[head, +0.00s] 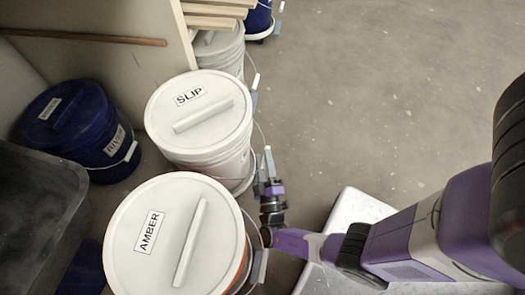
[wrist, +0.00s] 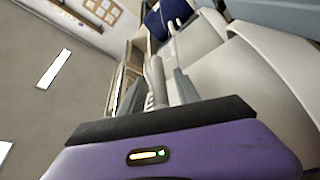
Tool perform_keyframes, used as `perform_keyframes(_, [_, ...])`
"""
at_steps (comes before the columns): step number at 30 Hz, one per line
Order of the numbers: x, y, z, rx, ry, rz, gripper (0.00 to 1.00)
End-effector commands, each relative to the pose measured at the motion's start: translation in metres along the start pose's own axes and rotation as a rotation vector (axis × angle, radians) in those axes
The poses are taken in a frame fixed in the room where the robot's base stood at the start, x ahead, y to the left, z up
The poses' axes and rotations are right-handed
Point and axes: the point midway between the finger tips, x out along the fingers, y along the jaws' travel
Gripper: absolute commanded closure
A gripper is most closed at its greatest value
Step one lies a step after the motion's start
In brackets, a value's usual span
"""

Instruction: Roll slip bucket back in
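The slip bucket (head: 215,155) is white with a white lid labelled SLIP and a raised bar across it. It stands upright between the amber bucket and the shelf unit in the head view. A thin wire bail shows at its right side. My gripper (head: 266,165) is low beside the bucket's right side, in the gap toward the amber bucket. White bucket walls (wrist: 245,80) fill the right of the wrist view, close to the gripper.
The white-lidded amber bucket (head: 165,245) stands nearest. A blue bucket (head: 75,125) is at left, beside a dark grey bin (head: 35,215). Another white bucket (head: 220,45) stands behind, beneath wooden boards (head: 215,12). Open concrete floor (head: 390,80) lies to the right.

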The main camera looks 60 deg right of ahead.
Motion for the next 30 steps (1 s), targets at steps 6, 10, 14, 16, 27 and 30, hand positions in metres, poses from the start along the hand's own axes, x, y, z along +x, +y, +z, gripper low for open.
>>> perform_keyframes(6, [0.024,0.000,0.001,0.000,-0.002,0.001,0.61])
perform_keyframes(10, [0.029,0.000,0.001,-0.001,-0.001,0.000,0.61])
perform_keyframes(14, [0.030,0.000,0.001,-0.001,-0.001,-0.001,0.61])
perform_keyframes(16, [0.029,0.000,0.001,-0.001,-0.001,-0.001,0.61])
perform_keyframes(27, [0.029,0.000,0.001,-0.002,-0.001,-0.001,1.00])
perform_keyframes(30, [0.029,0.000,0.001,-0.002,-0.001,-0.002,1.00])
